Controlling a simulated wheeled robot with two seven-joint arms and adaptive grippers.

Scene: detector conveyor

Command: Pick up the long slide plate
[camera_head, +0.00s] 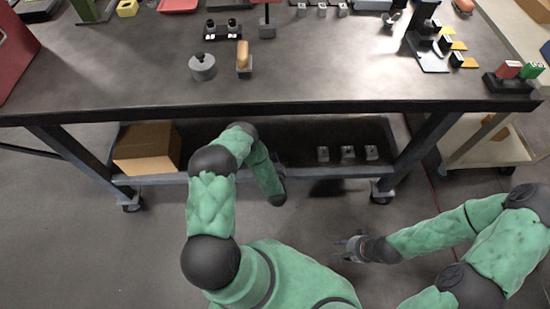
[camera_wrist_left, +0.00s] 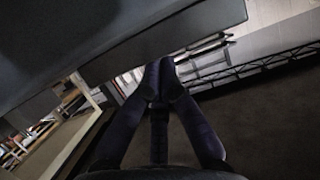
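I cannot pick out with certainty which thing is the long slide plate. A long dark plate with a light edge (camera_head: 432,64) lies at the right of the table, next to a black stand and yellow-and-black parts. My left arm is bent in front of the table, and its hand is low by the front edge, mostly hidden in the head view. In the left wrist view the fingers of my left gripper (camera_wrist_left: 161,66) come together at the tips with nothing between them. My right gripper (camera_head: 345,246) is over the floor, its fingers apart and empty.
The dark table (camera_head: 300,90) has a clear front strip. A grey cylinder (camera_head: 202,67), a block with an orange top (camera_head: 243,56) and a black holder (camera_head: 222,32) stand left of centre. A lower shelf holds a cardboard box (camera_head: 147,148) and small grey blocks (camera_head: 347,153).

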